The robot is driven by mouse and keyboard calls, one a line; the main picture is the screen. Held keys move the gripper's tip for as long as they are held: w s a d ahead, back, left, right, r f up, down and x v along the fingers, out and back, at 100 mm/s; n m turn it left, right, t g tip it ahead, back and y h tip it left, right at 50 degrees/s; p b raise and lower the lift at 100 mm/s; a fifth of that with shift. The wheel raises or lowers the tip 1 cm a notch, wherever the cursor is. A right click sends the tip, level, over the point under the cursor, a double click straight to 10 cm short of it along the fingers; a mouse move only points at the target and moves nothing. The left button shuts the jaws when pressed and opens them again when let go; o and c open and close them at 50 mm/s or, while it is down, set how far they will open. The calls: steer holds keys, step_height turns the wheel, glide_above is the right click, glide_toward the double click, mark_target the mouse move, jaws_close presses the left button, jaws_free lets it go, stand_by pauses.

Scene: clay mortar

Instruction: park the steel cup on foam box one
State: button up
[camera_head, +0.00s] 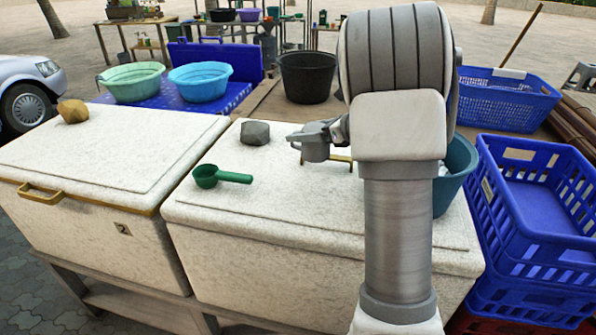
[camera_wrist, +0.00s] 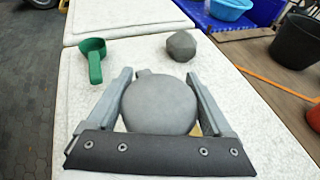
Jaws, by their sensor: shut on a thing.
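The steel cup (camera_wrist: 158,108) is a round grey vessel in the wrist view, with a small tab at its far side. My gripper (camera_wrist: 160,76) is shut on it, one finger along each side. In the head view the cup (camera_head: 316,152) hangs from my gripper over the right white foam box (camera_head: 290,224). I cannot tell whether its base touches the lid. The left foam box (camera_head: 115,148) carries a plate with a 2. The right box's number is not visible; my arm hides part of its front and lid.
On the right box lie a grey stone (camera_head: 255,133) and a green scoop (camera_head: 208,177), left of the cup. A yellowish stone (camera_head: 73,111) lies on the left box. Blue crates (camera_head: 535,205) and a teal tub (camera_head: 455,175) stand right. A black bucket (camera_head: 308,77) stands behind.

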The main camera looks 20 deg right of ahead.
steer(key=s+a+f, duration=0.4)
steer(key=a, duration=0.1)
steer(key=shift+s+f, duration=0.2)
steer(key=shift+s, duration=0.05)
steer(key=shift+f, duration=1.85)
steer(key=shift+f, duration=0.1)
steer(key=o, duration=1.1)
steer(key=shift+o, duration=0.2)
